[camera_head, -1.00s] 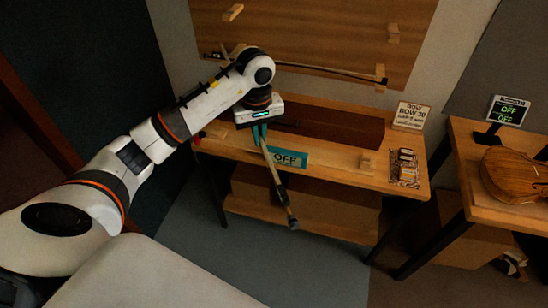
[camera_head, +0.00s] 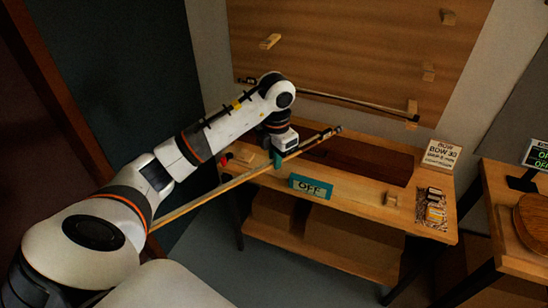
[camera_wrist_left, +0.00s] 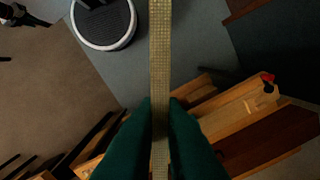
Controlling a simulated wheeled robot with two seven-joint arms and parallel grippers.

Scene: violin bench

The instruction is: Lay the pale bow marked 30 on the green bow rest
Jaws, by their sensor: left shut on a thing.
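The pale bow (camera_head: 205,201) is a long thin stick held above the left part of the workbench. It slants from lower left, near my arm, up to a dark end at the right. My left gripper (camera_head: 277,162) is shut on it. In the left wrist view the bow (camera_wrist_left: 160,55) runs lengthwise between the green fingers of the gripper (camera_wrist_left: 160,110). The number on the bow cannot be read. My right gripper is not in view.
A dark brown board (camera_head: 365,160) lies on the bench top (camera_head: 350,195). A small wooden block (camera_head: 391,199), a patterned tray of small items (camera_head: 434,212) and a BOW 30 card (camera_head: 441,154) are at the right. Another bow (camera_head: 355,102) hangs on the wooden wall panel (camera_head: 350,45).

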